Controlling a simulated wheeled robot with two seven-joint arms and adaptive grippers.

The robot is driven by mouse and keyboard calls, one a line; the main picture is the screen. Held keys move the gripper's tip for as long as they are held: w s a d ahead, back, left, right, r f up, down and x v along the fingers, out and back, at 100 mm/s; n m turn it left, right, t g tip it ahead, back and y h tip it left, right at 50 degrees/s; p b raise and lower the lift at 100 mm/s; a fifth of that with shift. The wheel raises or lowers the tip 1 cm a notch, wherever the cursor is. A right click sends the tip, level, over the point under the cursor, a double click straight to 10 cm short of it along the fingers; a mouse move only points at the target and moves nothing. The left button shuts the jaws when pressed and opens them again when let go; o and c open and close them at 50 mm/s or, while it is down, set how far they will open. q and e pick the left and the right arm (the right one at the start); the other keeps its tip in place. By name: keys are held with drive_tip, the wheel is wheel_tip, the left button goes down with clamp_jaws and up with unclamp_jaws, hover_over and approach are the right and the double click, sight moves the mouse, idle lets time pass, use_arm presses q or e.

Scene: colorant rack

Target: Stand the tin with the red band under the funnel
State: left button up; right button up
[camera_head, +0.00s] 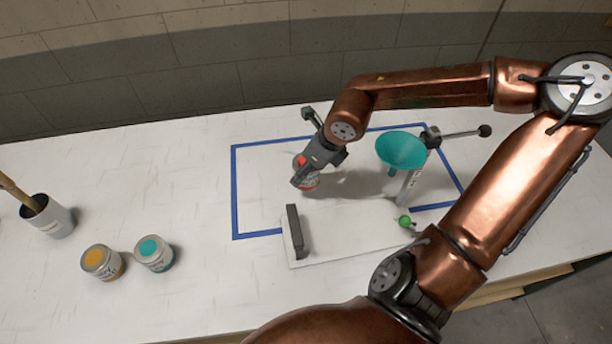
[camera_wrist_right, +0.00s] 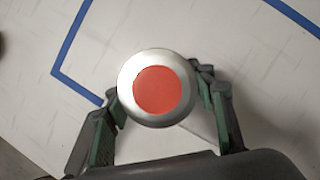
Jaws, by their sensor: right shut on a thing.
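The tin with the red band (camera_head: 307,183) is inside the blue outline, left of the funnel, largely covered by my right gripper. In the right wrist view its silver lid with a red disc (camera_wrist_right: 157,91) sits between the fingers. My right gripper (camera_head: 306,177) is shut on this tin; in the wrist view its fingers (camera_wrist_right: 160,98) touch both sides. I cannot tell whether the tin touches the table. The teal funnel (camera_head: 402,152) is held on a grey stand (camera_head: 410,187) to the right, apart from the tin. My left gripper is not in view.
A white board (camera_head: 345,238) with a dark upright block (camera_head: 296,231) and a green knob (camera_head: 405,221) lies in front of the funnel. An orange tin (camera_head: 101,262), a teal tin (camera_head: 153,253) and a brush pot (camera_head: 47,217) stand left. A ball-ended lever (camera_head: 462,134) sticks out behind the funnel.

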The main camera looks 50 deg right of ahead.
drive_tip(key=d+f, duration=0.1)
drive_tip(key=w+d+f, duration=0.1)
drive_tip(key=f, duration=0.1)
drive_tip(key=shift+w+b, duration=0.2)
drive_tip(key=shift+b, duration=0.15)
drive_tip(key=shift+d+f, duration=0.2)
drive_tip(key=shift+f, duration=0.35)
wheel_tip(320, 180, down, 2)
drive_tip(key=shift+w+b, duration=0.1)
drive_tip(key=shift+b, duration=0.55)
drive_tip(key=shift+f, duration=0.15)
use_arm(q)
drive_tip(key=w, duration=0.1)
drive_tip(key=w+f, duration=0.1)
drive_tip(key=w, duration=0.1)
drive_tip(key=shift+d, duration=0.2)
use_arm(e)
drive_tip(key=shift+f, duration=0.15)
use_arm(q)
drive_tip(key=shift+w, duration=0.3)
use_arm(e)
drive_tip(key=o, duration=1.3)
